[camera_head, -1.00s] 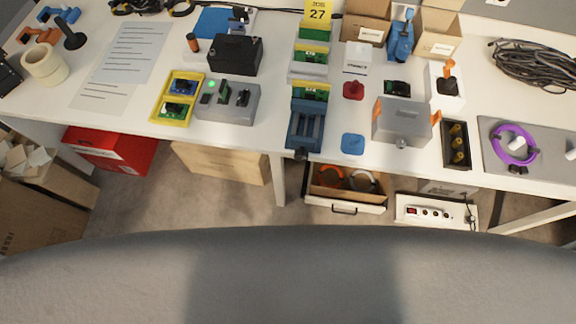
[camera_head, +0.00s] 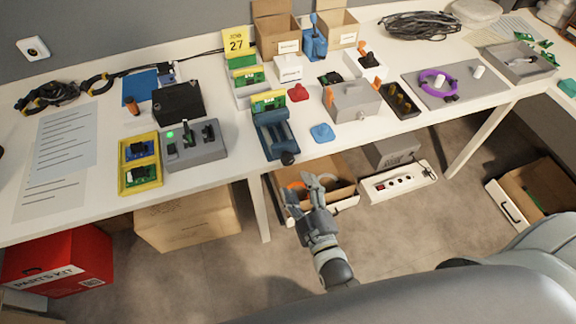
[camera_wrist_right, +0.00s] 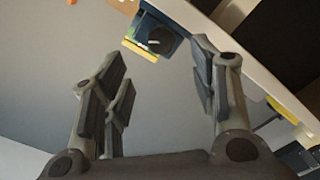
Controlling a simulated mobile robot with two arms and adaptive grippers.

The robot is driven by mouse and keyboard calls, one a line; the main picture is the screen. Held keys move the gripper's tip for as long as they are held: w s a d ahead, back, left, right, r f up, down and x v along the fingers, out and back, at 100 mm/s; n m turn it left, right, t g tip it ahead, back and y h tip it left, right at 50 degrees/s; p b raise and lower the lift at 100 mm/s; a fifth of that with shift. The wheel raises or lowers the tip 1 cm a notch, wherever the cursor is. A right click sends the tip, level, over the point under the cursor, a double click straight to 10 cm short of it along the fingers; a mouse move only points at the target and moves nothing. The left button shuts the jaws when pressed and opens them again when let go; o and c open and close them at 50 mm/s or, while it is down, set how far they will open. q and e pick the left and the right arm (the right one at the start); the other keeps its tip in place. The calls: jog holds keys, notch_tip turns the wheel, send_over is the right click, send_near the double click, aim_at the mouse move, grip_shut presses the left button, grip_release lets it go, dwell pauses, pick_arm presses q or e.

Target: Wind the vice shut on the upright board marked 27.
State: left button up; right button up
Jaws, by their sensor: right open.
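The blue vice (camera_head: 275,138) stands at the front edge of the table, its black round knob (camera_head: 288,158) jutting over the edge. An upright green board with yellow edging (camera_head: 268,101) stands at the vice's back end; whether the jaws touch it I cannot tell. A yellow sign reading JOB 27 (camera_head: 236,42) stands behind. My right gripper (camera_head: 317,182) is open and empty, in front of and below the table edge, right of the knob. In the right wrist view, its open fingers (camera_wrist_right: 165,85) show below what looks like the vice (camera_wrist_right: 172,42). My left gripper is out of view.
A grey box with a green light (camera_head: 194,150) and a yellow tray of boards (camera_head: 157,163) lie left of the vice. A blue pad (camera_head: 322,133) and a red piece (camera_head: 298,92) lie right.

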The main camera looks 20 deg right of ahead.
aim_at(288, 162)
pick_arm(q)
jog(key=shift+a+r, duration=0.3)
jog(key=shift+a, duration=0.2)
pick_arm(e)
jog(key=w, duration=0.8)
jog(key=shift+w+a, duration=0.1)
jog(key=shift+a, duration=0.2)
jog(key=shift+c, duration=0.4)
jog(key=c, duration=0.9)
pick_arm(q)
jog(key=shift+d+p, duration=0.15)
jog(key=shift+p, duration=0.15)
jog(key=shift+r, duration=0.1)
pick_arm(e)
jog(key=shift+m, duration=0.3)
